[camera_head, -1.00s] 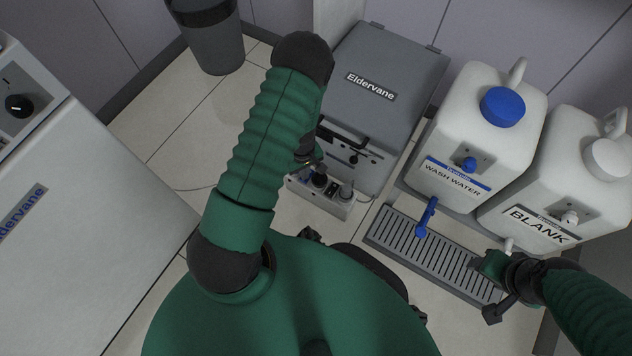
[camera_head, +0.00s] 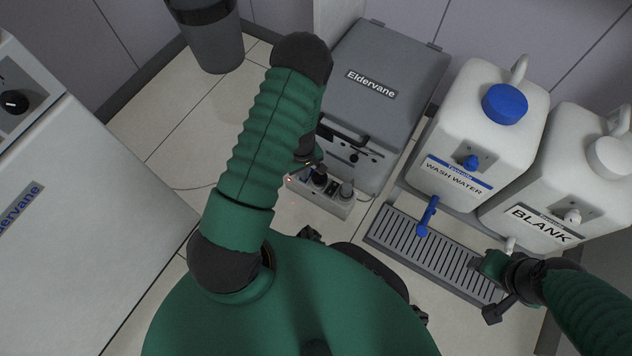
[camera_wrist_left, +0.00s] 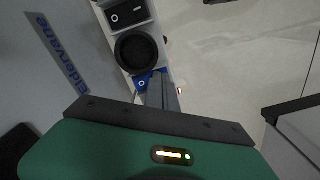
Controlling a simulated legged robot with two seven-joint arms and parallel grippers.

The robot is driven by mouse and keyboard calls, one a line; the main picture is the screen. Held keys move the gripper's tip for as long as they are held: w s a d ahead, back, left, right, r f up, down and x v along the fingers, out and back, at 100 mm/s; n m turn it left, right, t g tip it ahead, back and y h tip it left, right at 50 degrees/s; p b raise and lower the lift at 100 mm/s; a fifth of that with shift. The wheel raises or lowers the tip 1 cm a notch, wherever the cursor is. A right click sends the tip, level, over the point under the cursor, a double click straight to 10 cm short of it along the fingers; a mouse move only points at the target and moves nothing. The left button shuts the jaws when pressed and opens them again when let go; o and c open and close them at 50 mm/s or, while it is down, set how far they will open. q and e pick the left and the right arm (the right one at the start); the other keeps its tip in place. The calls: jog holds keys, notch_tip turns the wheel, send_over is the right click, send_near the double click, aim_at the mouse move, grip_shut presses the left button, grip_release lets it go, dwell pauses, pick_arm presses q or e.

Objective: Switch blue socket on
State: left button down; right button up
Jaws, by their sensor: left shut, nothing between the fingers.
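The grey power strip (camera_head: 325,193) lies on the floor in front of the grey Eldervane box, with dark plugs in it. In the left wrist view, the strip (camera_wrist_left: 127,15) shows a black rocker switch, a round black plug and a blue switch (camera_wrist_left: 142,83) marked O. My left gripper (camera_head: 303,172) is at the strip's left end, partly hidden by its arm. In the wrist view its shut, empty fingers (camera_wrist_left: 160,90) lie over the blue switch and cover part of it; contact is unclear. A small red light shows beside the fingertips. My right gripper (camera_head: 490,285) is over the drain grate.
The Eldervane box (camera_head: 380,80) stands behind the strip. Wash water (camera_head: 470,150) and blank (camera_head: 560,180) canisters stand right, behind a drain grate (camera_head: 420,245). A white cabinet (camera_head: 90,210) is left and a grey bin (camera_head: 212,40) at the back. Floor between is mostly clear.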

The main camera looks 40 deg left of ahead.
jog(key=w+p+v, duration=0.1)
jog(key=p+v, duration=0.5)
jog(key=shift+w+r, duration=0.15)
jog(key=shift+r, duration=0.35)
